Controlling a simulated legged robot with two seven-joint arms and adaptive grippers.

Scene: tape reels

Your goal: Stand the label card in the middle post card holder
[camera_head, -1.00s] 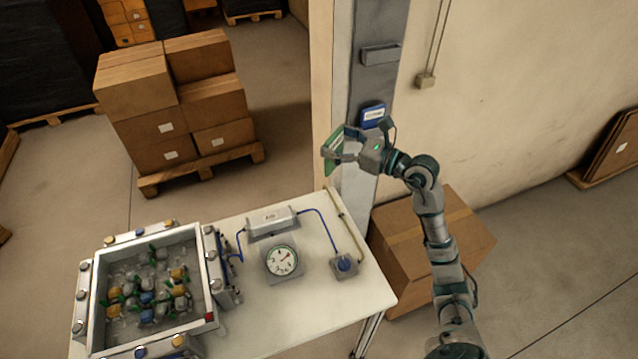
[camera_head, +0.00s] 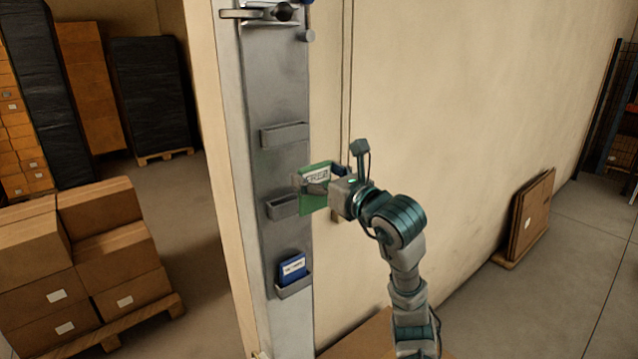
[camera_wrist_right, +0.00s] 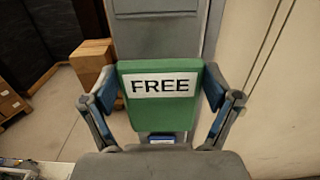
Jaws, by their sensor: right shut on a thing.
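My right gripper (camera_head: 325,187) is shut on a green label card (camera_head: 314,203) with a white strip, which reads FREE in the right wrist view (camera_wrist_right: 158,112). In that view the blue-padded fingers grip the card at its two side edges. In the head view the card is upright in front of the grey post (camera_head: 270,90), just right of the middle card holder (camera_head: 282,208). The middle holder looks empty. I cannot tell whether the card touches it. The left gripper is not in view.
An upper card holder (camera_head: 285,134) on the post looks empty. The lower holder (camera_head: 294,288) carries a blue card (camera_head: 292,269). A clamp-like fitting (camera_head: 268,13) is at the post's top. Stacked cartons (camera_head: 95,262) stand left; flat boards (camera_head: 530,215) lean at the right wall.

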